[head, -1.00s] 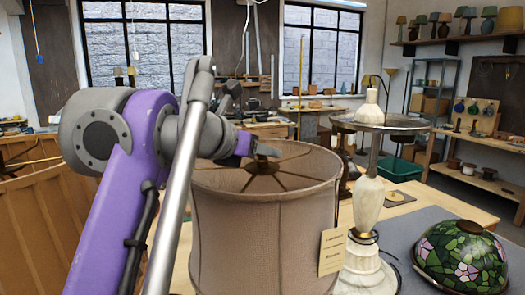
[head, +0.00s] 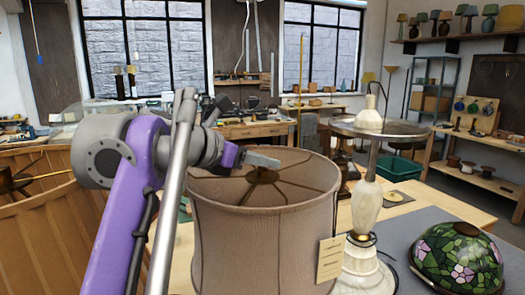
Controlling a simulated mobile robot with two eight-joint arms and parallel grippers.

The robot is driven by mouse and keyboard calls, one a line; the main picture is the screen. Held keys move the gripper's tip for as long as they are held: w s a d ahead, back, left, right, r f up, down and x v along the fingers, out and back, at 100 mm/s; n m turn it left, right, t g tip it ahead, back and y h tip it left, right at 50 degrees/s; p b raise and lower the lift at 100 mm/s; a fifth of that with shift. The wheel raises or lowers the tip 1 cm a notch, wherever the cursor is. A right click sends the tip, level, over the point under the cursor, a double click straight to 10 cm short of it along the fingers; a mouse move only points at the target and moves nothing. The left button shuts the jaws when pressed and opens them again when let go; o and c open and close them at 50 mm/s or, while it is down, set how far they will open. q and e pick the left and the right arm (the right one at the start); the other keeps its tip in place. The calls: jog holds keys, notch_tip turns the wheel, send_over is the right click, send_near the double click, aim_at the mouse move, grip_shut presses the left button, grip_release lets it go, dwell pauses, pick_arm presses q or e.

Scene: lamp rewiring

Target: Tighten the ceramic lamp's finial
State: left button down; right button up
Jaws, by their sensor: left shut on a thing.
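A large beige fabric shade (head: 262,240) stands in the middle of the head view. Its thin spokes meet at a brown hub (head: 262,175) in the open top. The lamp body under the shade is hidden, so I cannot see its ceramic. My left gripper (head: 262,161) reaches in from the left over the shade's top. Its jaws are shut at the hub, on what appears to be the finial. The finial is too small and covered to make out. My right gripper is not in view.
A paper tag (head: 331,259) hangs on the shade's right side. Close to the right stands a pale stone lamp (head: 366,208) with a round metal top. A stained-glass shade (head: 457,257) lies on a grey mat. A wooden crate (head: 62,238) is at the left.

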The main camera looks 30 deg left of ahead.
pick_arm(q)
jog(key=m+h+p, duration=0.1)
jog(key=m+g+h, duration=0.1)
jog(key=h, duration=0.1)
jog(key=shift+w+a+r+m+g+p, duration=0.1)
jog(key=shift+w+r+m+g+p, duration=0.1)
jog(key=shift+m+g+p, duration=0.15)
jog(key=shift+m+g+h, duration=0.25)
jog(key=shift+m+h, duration=0.25)
jog(key=shift+m, duration=0.05)
jog(key=shift+f+m+g+h+p, duration=0.15)
jog(key=shift+m+g+h+p, duration=0.15)
jog(key=shift+m+g+h, duration=0.5)
jog(key=shift+s+m+g+h, duration=0.15)
jog(key=shift+m+g+h, duration=0.95)
jog(key=shift+m+g, duration=0.7)
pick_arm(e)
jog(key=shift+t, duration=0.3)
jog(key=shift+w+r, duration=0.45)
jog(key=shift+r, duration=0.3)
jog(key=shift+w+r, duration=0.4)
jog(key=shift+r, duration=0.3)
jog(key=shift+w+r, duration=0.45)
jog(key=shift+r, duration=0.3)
pick_arm(q)
jog(key=c, duration=0.6)
grip_release()
